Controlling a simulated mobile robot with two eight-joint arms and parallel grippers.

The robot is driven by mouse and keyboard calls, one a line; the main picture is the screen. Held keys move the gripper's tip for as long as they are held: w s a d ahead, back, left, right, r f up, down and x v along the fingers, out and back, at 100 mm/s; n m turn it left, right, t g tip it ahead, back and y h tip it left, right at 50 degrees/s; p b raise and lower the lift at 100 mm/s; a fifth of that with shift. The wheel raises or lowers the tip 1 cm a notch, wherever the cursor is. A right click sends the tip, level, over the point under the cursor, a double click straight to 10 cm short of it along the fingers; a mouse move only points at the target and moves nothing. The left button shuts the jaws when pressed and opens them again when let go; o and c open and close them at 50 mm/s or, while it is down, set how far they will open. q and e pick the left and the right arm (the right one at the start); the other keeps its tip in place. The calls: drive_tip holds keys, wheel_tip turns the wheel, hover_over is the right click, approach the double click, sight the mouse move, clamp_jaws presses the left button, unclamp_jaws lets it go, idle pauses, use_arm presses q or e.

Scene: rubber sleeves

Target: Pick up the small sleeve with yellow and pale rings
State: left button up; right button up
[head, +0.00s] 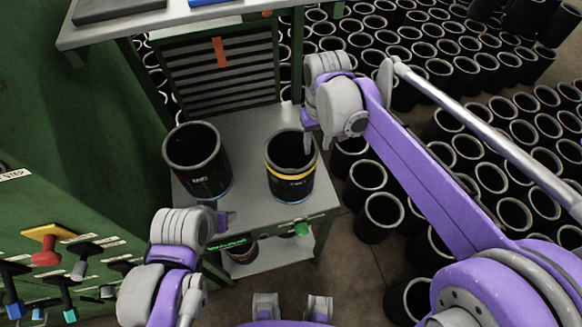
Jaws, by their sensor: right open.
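The small sleeve (283,185) is a black open-topped cylinder with a yellow ring below its pale rim. It stands upright on the right part of a grey metal stand (243,125). My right gripper (315,143) is open and points down at the right side of the sleeve's rim. One finger appears over the mouth; whether it touches the rim I cannot tell. My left gripper (226,219) is low, in front of the stand's near edge and left of the sleeve; its jaws are too small to read.
A larger black sleeve (205,181) stands to the left on the same stand. Another sleeve (242,252) sits on the lower shelf. A green machine (70,130) with levers fills the left. Many black sleeves (379,217) crowd the floor to the right.

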drive_tip(key=f, duration=0.4)
drive_tip(key=shift+s+a+f, duration=0.15)
drive_tip(key=shift+a+f, duration=0.05)
drive_tip(key=shift+f, duration=0.1)
clamp_jaws()
idle(1.1)
